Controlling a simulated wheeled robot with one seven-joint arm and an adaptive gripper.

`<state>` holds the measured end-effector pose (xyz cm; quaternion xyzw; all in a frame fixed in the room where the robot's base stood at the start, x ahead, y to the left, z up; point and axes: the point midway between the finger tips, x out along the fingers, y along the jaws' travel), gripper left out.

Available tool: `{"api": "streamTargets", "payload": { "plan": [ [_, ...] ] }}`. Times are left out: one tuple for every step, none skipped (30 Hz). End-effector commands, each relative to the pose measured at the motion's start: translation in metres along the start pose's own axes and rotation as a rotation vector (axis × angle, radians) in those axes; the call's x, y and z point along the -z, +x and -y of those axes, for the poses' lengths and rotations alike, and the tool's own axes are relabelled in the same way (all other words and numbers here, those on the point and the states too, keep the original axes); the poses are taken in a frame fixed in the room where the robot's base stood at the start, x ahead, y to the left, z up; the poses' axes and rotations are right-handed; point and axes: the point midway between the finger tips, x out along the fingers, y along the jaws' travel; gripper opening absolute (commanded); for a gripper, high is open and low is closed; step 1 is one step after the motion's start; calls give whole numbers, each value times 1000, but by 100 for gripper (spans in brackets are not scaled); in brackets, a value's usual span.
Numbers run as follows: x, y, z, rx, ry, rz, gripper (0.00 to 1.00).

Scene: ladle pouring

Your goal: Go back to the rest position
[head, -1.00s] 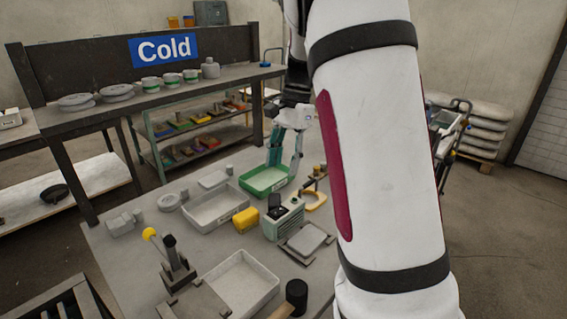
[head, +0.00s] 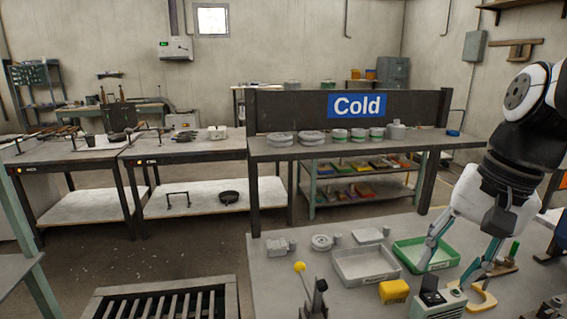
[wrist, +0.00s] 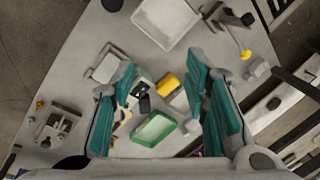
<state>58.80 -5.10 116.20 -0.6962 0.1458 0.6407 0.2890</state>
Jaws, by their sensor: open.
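My gripper (head: 454,268) hangs from my arm at the right of the head view, its fingers apart and pointing down above the work table (head: 272,281). In the wrist view my gripper (wrist: 166,93) shows its teal finger pads wide apart with nothing held between them. In the head view a green tray (head: 407,252) is behind the fingers. Between and beyond the fingers, the wrist view shows the green tray (wrist: 154,142) and a yellow block (wrist: 167,83) on the table, apart from the pads.
A grey tray (head: 345,276), a yellow block (head: 394,291) and a green-grey device (head: 442,303) stand on the table near my gripper. The Cold bench (head: 270,149) with several dishes stands behind. Open floor (head: 150,247) lies to the left.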

Motion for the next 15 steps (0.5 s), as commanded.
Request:
{"api": "streamTargets", "payload": {
  "plan": [
    [-18, -5, -1, 3, -72, -29, 42],
    [-28, -6, -2, 1, -116, -44, 42],
    [-40, -7, -4, -4, -175, -67, 42],
    [-49, -8, -5, -6, -220, -84, 42],
    [-58, -8, -7, -12, -263, -101, 42],
    [-68, -8, -9, -19, -320, -125, 42],
    [-76, -7, -11, -25, -362, -142, 42],
    [-84, -6, -14, -33, -402, -158, 42],
    [-92, -5, -16, -41, -450, -180, 42],
    [-97, -5, -18, -48, -485, -196, 42],
    [-102, -4, -21, -56, -515, -210, 42],
    [-108, -2, -24, -65, -551, -226, 42],
    [-112, -1, -25, -71, -574, -238, 42],
    [-114, 0, -27, -77, -595, -247, 42],
    [-118, 1, -28, -83, -617, -258, 42]
  ]
}}
